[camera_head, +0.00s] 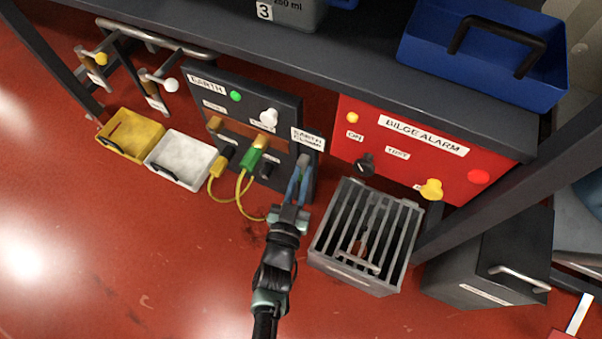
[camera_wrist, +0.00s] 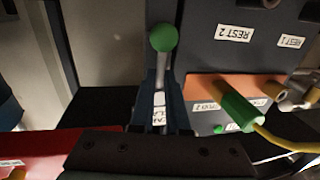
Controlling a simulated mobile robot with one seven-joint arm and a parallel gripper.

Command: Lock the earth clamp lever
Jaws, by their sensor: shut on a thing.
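The dark earth panel (camera_head: 285,99) stands under the shelf in the head view. A label for the earth clamp (camera_head: 308,139) is at its right end. My gripper (camera_head: 297,182) reaches the panel just below that label. In the wrist view a pale lever (camera_wrist: 162,71) with a green ball knob (camera_wrist: 164,37) stands between the fingers of my gripper (camera_wrist: 161,95). The fingers are shut on the lever's shaft and the knob sticks out beyond them. The fingers partly hide a white label under the lever. In the head view my gripper hides the lever.
A green plug (camera_head: 252,158) and a yellow plug (camera_head: 223,159) with looping cables sit left of my gripper. A grey barred box (camera_head: 394,245) stands close to its right. The red bilge alarm panel (camera_head: 386,151) is behind that box.

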